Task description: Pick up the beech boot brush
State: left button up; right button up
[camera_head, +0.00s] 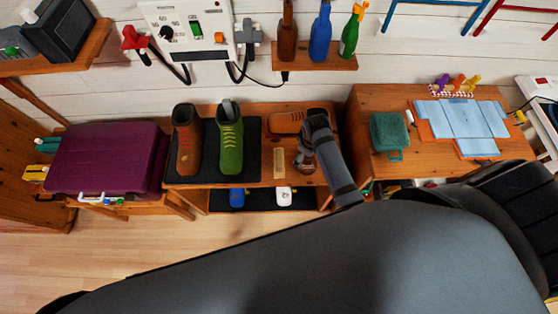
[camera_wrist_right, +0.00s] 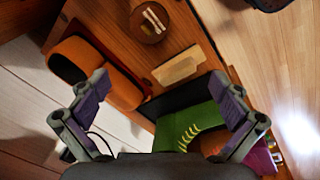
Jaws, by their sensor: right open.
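The beech boot brush (camera_head: 279,163) is a pale wooden block lying on the wooden bench top, right of the green boot (camera_head: 231,144). In the right wrist view the brush (camera_wrist_right: 178,66) lies ahead of and below my open fingers, apart from them, with nothing between them. My right gripper (camera_head: 303,158) is over the bench just right of the brush in the head view. It also shows, open and empty, in the wrist view (camera_wrist_right: 155,108). My left gripper is not in view.
A brown boot (camera_head: 186,140) stands on the dark mat (camera_head: 208,179). A purple case (camera_head: 107,158) is left. A side table (camera_head: 370,104) is right.

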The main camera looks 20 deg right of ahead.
jog(key=w+a+f+n, duration=0.4)
jog(key=w+a, duration=0.1)
jog(key=w, duration=0.1)
jog(key=n+g, duration=0.2)
jog(key=n, duration=0.2)
send_near(279, 158)
jog(key=shift+f+y+b, duration=0.25)
jog(key=shift+y+b, duration=0.05)
jog(key=shift+b, duration=0.05)
notch_tip(279, 158, down, 5)
jog(key=b, duration=0.5)
jog(key=shift+w, duration=0.1)
jog(key=f+b, duration=0.1)
jog(key=b, duration=0.1)
jog(key=f+b, duration=0.4)
jog(key=shift+s+d, duration=0.2)
jog(key=shift+d, duration=0.05)
jog(key=shift+r, duration=0.1)
jog(key=c, duration=0.9)
jog(key=shift+o, duration=0.2)
jog(key=shift+s+r, duration=0.1)
